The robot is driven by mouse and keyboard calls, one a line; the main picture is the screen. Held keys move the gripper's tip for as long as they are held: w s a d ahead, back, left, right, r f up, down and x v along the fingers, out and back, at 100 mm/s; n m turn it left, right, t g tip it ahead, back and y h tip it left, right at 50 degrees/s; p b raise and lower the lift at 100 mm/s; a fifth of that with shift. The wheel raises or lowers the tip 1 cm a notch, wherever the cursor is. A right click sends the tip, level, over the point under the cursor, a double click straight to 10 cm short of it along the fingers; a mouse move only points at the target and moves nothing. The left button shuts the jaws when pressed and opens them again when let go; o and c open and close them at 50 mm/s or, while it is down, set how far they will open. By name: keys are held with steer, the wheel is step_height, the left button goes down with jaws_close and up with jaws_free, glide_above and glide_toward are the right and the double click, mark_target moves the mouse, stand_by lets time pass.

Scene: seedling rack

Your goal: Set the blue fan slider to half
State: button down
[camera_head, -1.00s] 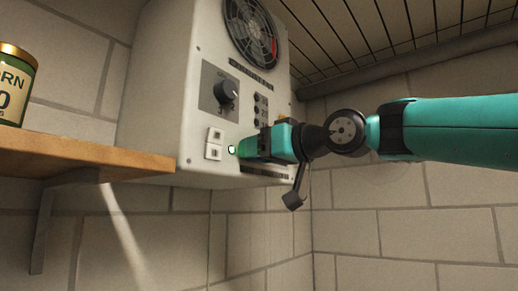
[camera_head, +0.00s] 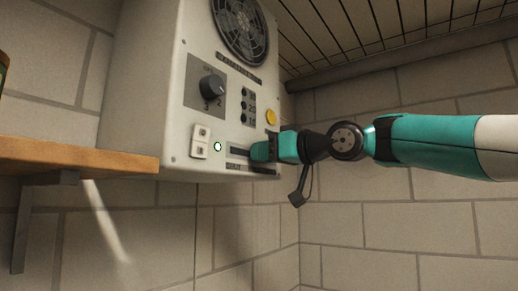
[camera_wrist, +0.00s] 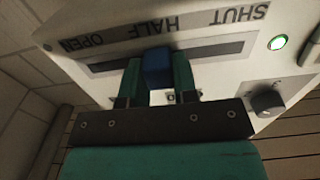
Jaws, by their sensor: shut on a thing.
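The blue fan slider knob (camera_wrist: 157,66) sits in a dark slot (camera_wrist: 220,50) on the pale control box (camera_head: 150,95). In the wrist view the slot's label (camera_wrist: 205,30) reads upside down: SHUT at right, HALF in the middle, OPEN at left. The knob stands about level with HALF. My gripper (camera_head: 260,151) is shut on the knob, with a teal finger on each side of it. In the head view my gripper hides the knob, and the slot's bare left part (camera_head: 238,151) shows beside it.
A lit green-white lamp (camera_head: 217,147) is left of the slot, next to a white switch (camera_head: 200,141). A dial (camera_head: 212,87), buttons and a fan grille (camera_head: 240,30) are above. A wooden shelf (camera_head: 80,152) is at left. Space below the box is clear.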

steer(key=c, duration=0.9)
jaws_free()
steer(key=b+v, duration=0.7)
steer(key=v, duration=1)
steer(key=shift+s+d, duration=0.2)
